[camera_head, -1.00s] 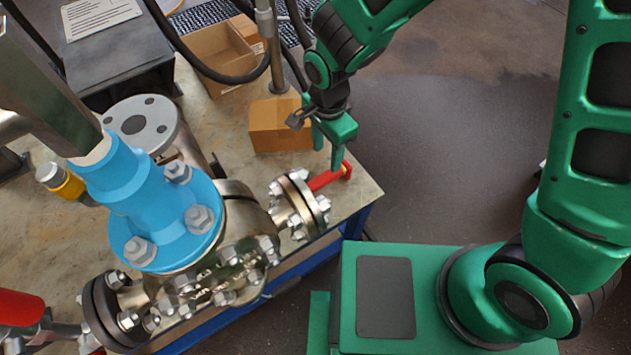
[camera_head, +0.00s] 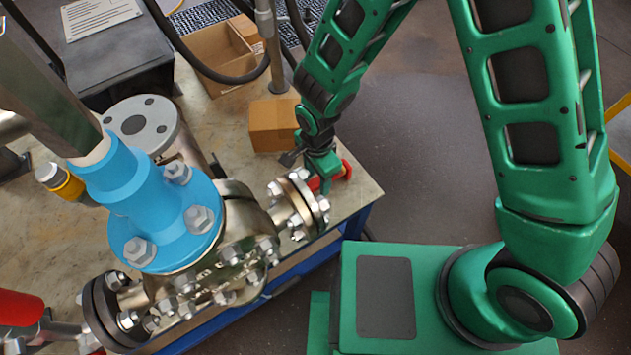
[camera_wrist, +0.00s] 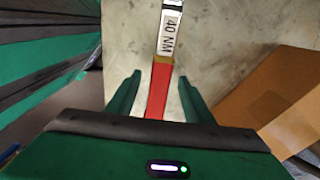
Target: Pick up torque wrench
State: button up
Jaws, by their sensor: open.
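The torque wrench (camera_wrist: 159,85) lies on the table in the wrist view. It has a red handle and a silver shaft with a "40 NM" label. In the head view its red handle end (camera_head: 346,170) shows at the table's corner, behind the flanged vessel; the rest is mostly hidden. My gripper (camera_wrist: 157,88) is open, with one green finger on each side of the red handle and a gap on both sides. In the head view my gripper (camera_head: 324,183) is low at the table corner. Whether the fingertips reach the table is hard to tell.
The metal flanged vessel (camera_head: 235,250) with a blue fitting (camera_head: 170,225) stands close to the left of my gripper. A small closed cardboard box (camera_head: 273,125) is just behind it, and an open box (camera_head: 215,55) is farther back. The table's edge (camera_head: 350,215) is near.

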jog(key=shift+f, duration=0.65)
jog(key=shift+c, duration=0.4)
grip_shut()
jog(key=shift+r, duration=0.1)
